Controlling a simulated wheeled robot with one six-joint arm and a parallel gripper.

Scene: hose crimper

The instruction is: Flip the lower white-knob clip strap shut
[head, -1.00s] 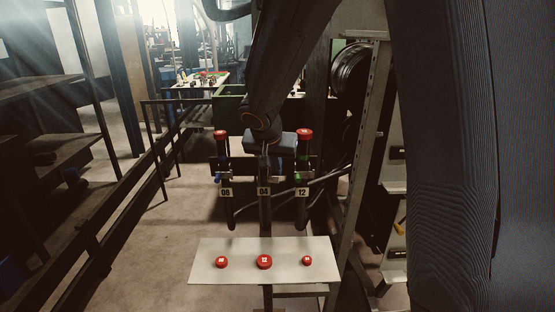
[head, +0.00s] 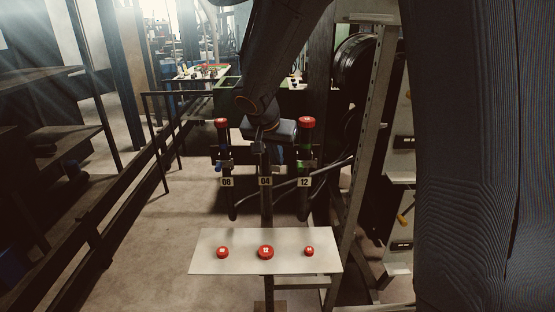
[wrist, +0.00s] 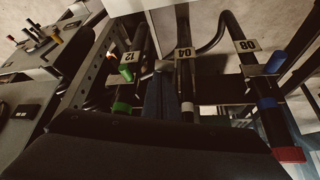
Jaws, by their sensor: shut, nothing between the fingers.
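The middle hose, tagged 04 (head: 265,181), hangs between the hoses tagged 08 and 12. In the wrist view a white band (wrist: 187,107) marks the 04 hose. A small whitish piece (wrist: 163,66), probably the white clip knob, shows beside the 04 tag, just beyond my fingertips. My gripper (wrist: 160,82) is shut and empty, pointing at this piece beside the 04 hose. I cannot tell whether they touch. In the head view my gripper (head: 259,147) is small and dark in front of the 04 hose, and my wrist covers the hose top. The strap's position is unclear.
The 08 hose (head: 222,150) has a blue clip knob (wrist: 276,62); the 12 hose (head: 305,150) has a green one (wrist: 126,72). Below is a pale panel (head: 215,262) with red buttons. A metal frame post (head: 366,130) stands at right. Open floor lies left.

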